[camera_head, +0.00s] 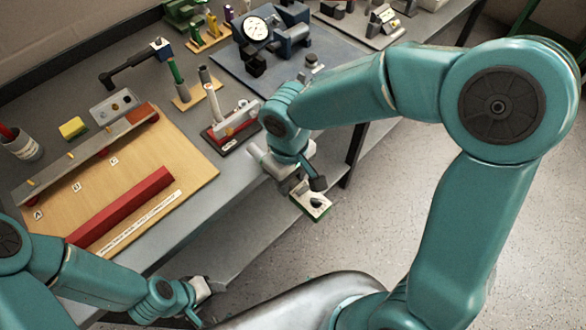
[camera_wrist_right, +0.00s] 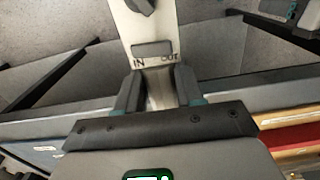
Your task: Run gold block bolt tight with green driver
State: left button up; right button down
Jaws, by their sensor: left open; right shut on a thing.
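My right gripper (camera_head: 298,182) is shut on a pale plate with a green edge and a dark knob (camera_head: 316,205), held out beyond the table's front edge. In the right wrist view the plate (camera_wrist_right: 151,30) is between the fingers and bears the words IN and OUT. My left gripper (camera_head: 198,297) is open and empty, low at the front edge. A green-handled tool (camera_head: 175,71), possibly the green driver, stands upright in a small wooden stand. A yellow block (camera_head: 73,128) lies behind the grey rail. Small gold pegs (camera_head: 71,156) show along this rail; I cannot tell which is the bolt.
A wooden board (camera_head: 140,170) with a red bar (camera_head: 122,208) covers the table's left part. A cup (camera_head: 22,146) stands at far left. A blue machine with a dial (camera_head: 257,28) stands at the back. Free grey tabletop lies right of the board.

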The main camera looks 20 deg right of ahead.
jog(key=shift+a, duration=0.2)
jog(key=shift+s+a+r, duration=0.1)
jog(key=shift+a+r, duration=0.05)
jog(key=shift+a, duration=0.05)
jog(key=shift+w+a, duration=0.25)
jog(key=shift+w, duration=0.5)
jog(key=shift+w+a, duration=0.25)
jog(key=shift+w, duration=0.5)
jog(key=shift+w+a+p, duration=0.25)
jog(key=shift+w+p, duration=0.15)
jog(key=shift+w, duration=0.35)
jog(key=shift+w+a, duration=0.1)
jog(key=shift+w, duration=0.15)
